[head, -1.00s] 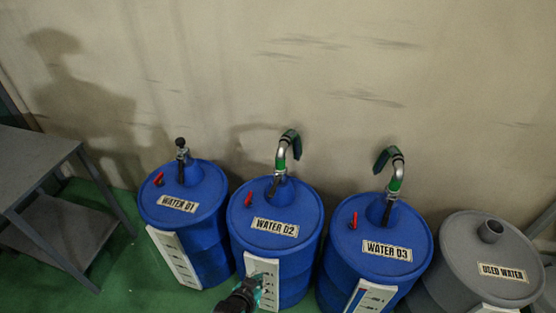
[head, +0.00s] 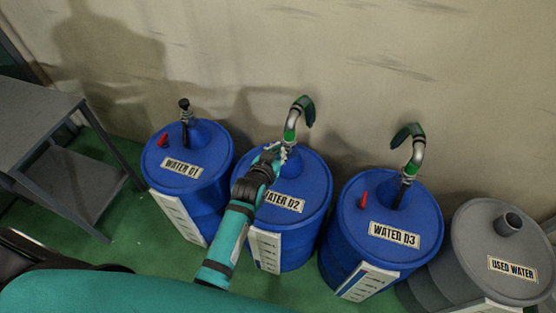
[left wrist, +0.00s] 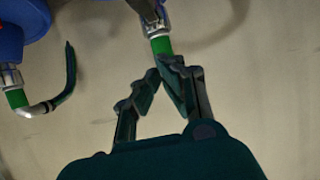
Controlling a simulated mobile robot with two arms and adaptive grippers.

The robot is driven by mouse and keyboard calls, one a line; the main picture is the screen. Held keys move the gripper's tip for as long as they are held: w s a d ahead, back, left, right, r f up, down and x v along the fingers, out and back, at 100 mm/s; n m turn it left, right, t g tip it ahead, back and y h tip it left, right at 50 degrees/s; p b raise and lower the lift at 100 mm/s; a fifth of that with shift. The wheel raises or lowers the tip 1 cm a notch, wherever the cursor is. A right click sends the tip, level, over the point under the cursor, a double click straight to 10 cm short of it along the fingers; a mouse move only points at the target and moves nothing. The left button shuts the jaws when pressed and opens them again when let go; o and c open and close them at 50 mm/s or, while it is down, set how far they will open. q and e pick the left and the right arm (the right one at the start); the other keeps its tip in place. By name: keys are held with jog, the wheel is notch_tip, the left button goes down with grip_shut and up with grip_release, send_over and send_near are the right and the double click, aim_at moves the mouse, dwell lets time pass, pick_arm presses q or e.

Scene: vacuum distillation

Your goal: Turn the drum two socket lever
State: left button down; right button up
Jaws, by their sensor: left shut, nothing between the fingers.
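The blue drum two, labelled WATER D2 (head: 304,222), stands in the middle of the row in the head view. A curved metal pipe (head: 292,122) with a green band rises from its socket. My left gripper (head: 277,152) is at the base of this pipe, with its arm across the drum top. The left wrist view shows the gripper (left wrist: 160,76) shut and empty, its fingertips close to the green band (left wrist: 161,45); I cannot tell whether they touch. The socket lever is hidden or not clear behind the gripper. My right gripper is not in view.
Drum WATER D1 (head: 209,161) stands left and drum WATER D3 (head: 348,212) right, with its own curved pipe (head: 417,150). A grey USED WATER drum (head: 470,235) is far right. A grey shelf table (head: 40,118) is at left. The wall (head: 300,50) is close behind.

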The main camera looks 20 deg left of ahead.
pick_arm(q)
notch_tip(320, 180, down, 3)
jog(key=shift+f, duration=0.6)
jog(key=shift+s, duration=0.1)
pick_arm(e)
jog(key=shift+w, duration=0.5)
pick_arm(q)
jog(key=shift+f, duration=0.1)
